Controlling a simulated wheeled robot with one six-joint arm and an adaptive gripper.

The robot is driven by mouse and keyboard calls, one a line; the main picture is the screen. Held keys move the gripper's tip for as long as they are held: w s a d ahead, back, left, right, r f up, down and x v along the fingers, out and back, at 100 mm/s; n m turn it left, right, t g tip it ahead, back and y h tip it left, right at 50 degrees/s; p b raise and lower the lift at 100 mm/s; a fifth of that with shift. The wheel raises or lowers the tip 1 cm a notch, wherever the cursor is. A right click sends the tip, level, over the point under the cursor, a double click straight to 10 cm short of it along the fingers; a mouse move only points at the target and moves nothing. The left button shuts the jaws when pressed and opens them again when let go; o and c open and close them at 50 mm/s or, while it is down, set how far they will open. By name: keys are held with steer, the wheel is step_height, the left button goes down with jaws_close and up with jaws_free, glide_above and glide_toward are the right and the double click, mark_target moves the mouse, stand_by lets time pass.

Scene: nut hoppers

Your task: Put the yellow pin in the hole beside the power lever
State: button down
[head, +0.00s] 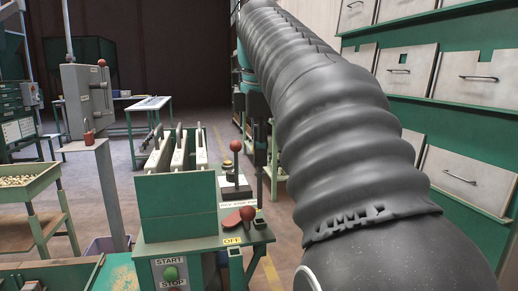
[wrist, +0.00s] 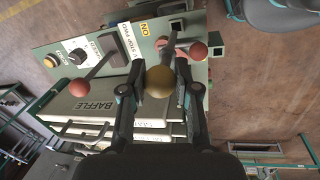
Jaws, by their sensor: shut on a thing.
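My gripper (wrist: 160,92) is shut on the yellow pin, whose round yellow head (wrist: 159,80) shows between the fingertips in the wrist view. I cannot tell how high the pin is above the panel. In the head view, my black-sleeved arm covers much of the right side.
Another red-ball lever (wrist: 76,86) stands at the panel's left in the wrist view. Start and stop buttons (head: 170,273) are on the front. Grey drawers (head: 492,78) line the right.

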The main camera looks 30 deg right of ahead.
mark_target(260, 186)
steer(key=shift+f, duration=0.1)
steer(key=shift+f+b, duration=0.55)
steer(key=shift+f, duration=0.25)
stand_by(0.9)
steer(key=shift+f+b, duration=2.65)
steer(key=shift+f, duration=1.45)
steer(key=c, duration=0.8)
jaws_free()
steer(key=shift+o, duration=0.2)
